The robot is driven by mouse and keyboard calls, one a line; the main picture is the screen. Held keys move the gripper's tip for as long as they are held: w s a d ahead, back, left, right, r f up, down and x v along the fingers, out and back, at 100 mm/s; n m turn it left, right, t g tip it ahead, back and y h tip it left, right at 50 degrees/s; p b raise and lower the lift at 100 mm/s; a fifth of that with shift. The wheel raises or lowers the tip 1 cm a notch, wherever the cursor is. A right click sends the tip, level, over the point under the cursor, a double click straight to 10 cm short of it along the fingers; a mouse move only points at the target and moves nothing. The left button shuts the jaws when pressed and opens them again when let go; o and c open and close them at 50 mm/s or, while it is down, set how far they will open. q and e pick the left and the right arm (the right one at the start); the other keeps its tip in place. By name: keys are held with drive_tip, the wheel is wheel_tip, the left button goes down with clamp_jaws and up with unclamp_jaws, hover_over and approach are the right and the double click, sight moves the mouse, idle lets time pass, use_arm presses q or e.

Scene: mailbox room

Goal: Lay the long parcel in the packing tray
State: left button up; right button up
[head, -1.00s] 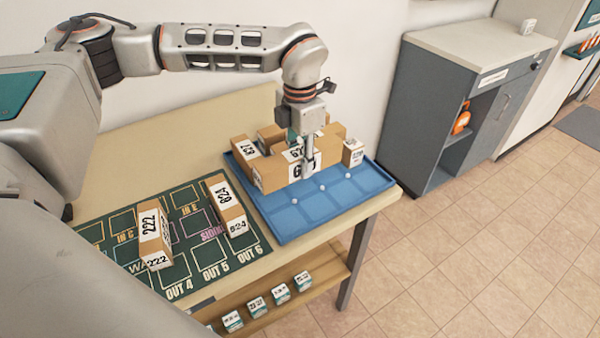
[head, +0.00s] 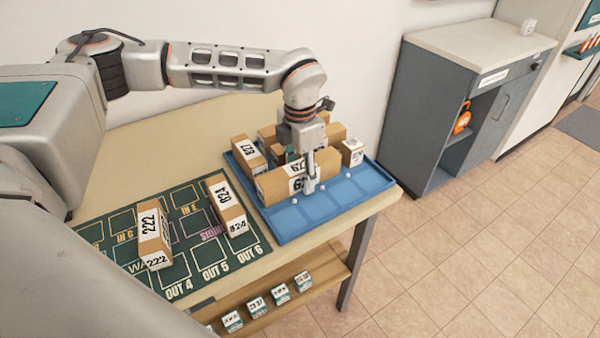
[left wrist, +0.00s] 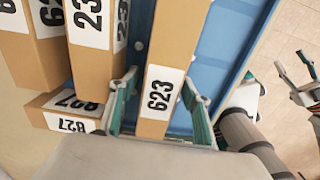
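The long brown parcel (head: 273,188), with a white label, lies lengthwise in the blue packing tray (head: 318,208) and appears to rest on its floor. My left gripper (head: 310,180) is down around its right part, one finger in front. In the left wrist view the parcel (left wrist: 180,35), its label reading 623, lies between the fingers (left wrist: 160,85). A narrow gap shows beside it, so the fingers look open. My right gripper (left wrist: 297,72) shows at the right edge of the left wrist view, its fingers apart and empty.
Parcel 827 (head: 246,152), a small parcel (head: 352,152) and several others crowd the tray's back. Parcels 222 (head: 154,240) and 824 (head: 228,205) stand on the green mat (head: 190,245). The tray's front strip is free. A grey cabinet (head: 425,110) stands at right.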

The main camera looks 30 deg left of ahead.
sight(300, 166)
use_arm(q)
drive_tip(key=shift+r, duration=0.1)
wheel_tip(300, 166, up, 12)
drive_tip(key=shift+r, duration=0.1)
idle(0.4)
idle(0.5)
